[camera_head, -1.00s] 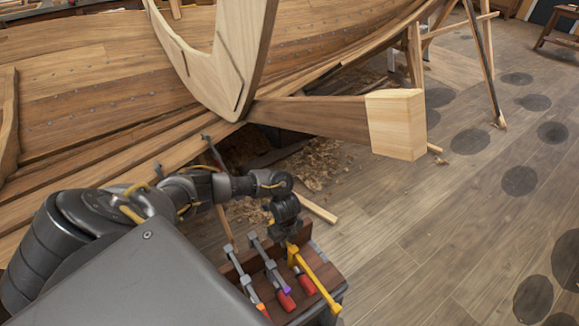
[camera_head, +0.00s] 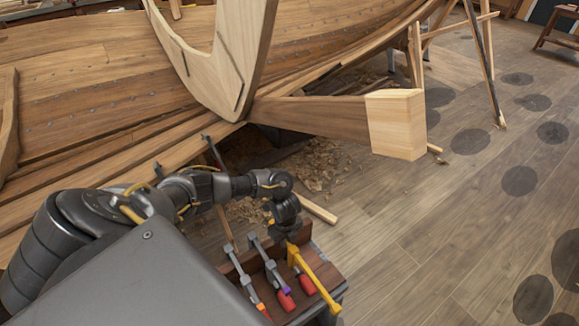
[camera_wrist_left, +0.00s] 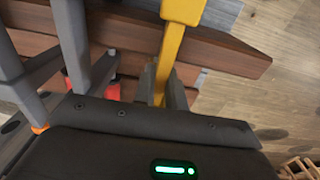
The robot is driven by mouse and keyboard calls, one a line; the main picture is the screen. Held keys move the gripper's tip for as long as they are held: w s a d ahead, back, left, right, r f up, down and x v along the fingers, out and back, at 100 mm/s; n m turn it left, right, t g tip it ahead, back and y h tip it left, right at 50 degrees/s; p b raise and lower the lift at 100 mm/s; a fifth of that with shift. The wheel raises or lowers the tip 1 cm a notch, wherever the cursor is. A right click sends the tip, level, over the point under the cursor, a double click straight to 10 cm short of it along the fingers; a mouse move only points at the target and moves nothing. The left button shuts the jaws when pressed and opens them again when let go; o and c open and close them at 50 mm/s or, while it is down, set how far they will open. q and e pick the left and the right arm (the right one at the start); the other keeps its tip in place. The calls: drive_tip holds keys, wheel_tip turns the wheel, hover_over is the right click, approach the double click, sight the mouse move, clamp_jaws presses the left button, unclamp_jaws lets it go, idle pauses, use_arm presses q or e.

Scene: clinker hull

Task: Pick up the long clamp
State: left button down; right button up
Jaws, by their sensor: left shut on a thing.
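The long clamp appears to be the yellow bar clamp (camera_head: 318,277). It lies slanted at the right side of a dark wooden box (camera_head: 335,285), and its bar also shows in the left wrist view (camera_wrist_left: 172,45). My left gripper (camera_head: 291,238) is over the far end of this clamp. In the left wrist view its fingers (camera_wrist_left: 165,88) are closed around the yellow bar. The exact contact is partly hidden by the gripper body. Two grey clamps, one with a red and purple handle (camera_head: 272,272) and one with an orange end (camera_head: 245,283), sit to its left. My right gripper is out of view.
The clinker hull (camera_head: 110,80) fills the back left, with a pale curved timber (camera_head: 215,85) and a thick wooden beam (camera_head: 395,122) jutting right. Wood shavings (camera_head: 315,165) lie beneath. A trestle leg (camera_head: 485,65) stands back right. The floor (camera_head: 440,230) at right is open.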

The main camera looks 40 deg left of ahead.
use_arm(q)
drive_tip(key=shift+w+r, duration=0.1)
wheel_tip(320, 180, up, 18)
drive_tip(key=p, duration=0.6)
idle(0.4)
drive_tip(key=shift+d, duration=0.1)
drive_tip(key=s+d+r+n, duration=0.3)
drive_tip(key=d+r+n, duration=0.4)
drive_tip(key=d+n, duration=0.4)
drive_tip(key=n, duration=0.4)
drive_tip(key=shift+s+d+r+n, duration=0.15)
drive_tip(key=shift+s+d+n, duration=0.15)
drive_tip(key=shift+d+n, duration=0.1)
